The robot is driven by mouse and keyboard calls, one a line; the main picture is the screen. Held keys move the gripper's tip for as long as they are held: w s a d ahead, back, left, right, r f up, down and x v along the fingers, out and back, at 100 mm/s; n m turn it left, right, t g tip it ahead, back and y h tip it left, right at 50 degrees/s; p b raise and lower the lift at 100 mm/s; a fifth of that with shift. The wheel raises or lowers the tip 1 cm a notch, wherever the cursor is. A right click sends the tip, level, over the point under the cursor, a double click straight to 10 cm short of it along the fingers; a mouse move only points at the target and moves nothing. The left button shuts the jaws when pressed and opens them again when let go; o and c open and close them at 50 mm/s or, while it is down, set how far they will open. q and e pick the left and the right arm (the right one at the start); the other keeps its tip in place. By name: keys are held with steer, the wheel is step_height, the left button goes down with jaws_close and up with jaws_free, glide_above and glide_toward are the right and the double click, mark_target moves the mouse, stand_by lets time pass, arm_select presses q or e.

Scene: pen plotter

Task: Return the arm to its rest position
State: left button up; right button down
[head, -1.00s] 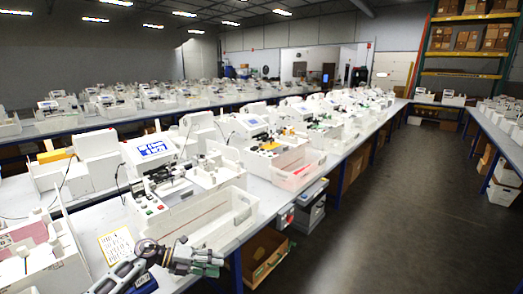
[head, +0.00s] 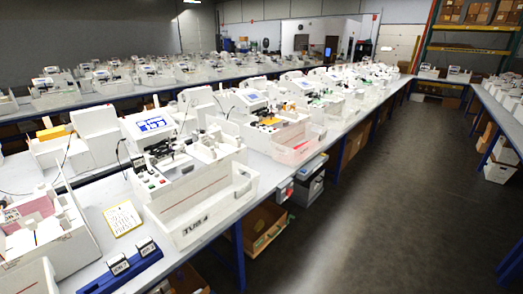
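Neither of my arms nor grippers shows in the head view. The nearest pen plotter station, with a lit blue and white screen (head: 153,123), stands on the long table. Its dark mechanism (head: 163,153) sits in front of the screen. A white tub (head: 213,207) marked "TUB 4" stands at the table's front edge beside this station.
A yellow-edged note card (head: 122,218) lies on the near table. A blue holder (head: 122,270) with two dark labelled blocks is at the front edge. A white bin (head: 40,245) with pink contents is at the left. The floor (head: 380,210) at right is clear.

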arm_select(q)
steer(key=s+a+f+n+g+y, duration=0.1)
steer(key=s+f+n+g+y, duration=0.15)
steer(key=s+f, duration=0.8)
steer(key=s+a+f+n+g+y, duration=0.2)
steer(key=s+f+n+g, duration=0.15)
steer(key=s+f, duration=0.7)
steer(key=s+d+f+n+g, duration=0.1)
steer(key=s+f+n+g, duration=0.1)
steer(key=s, duration=1.1)
steer(key=s+d+f+n+g, duration=0.2)
steer(key=s+g, duration=0.1)
steer(key=s, duration=1.1)
steer(key=shift+s+f, duration=0.15)
steer(key=shift+f, duration=0.05)
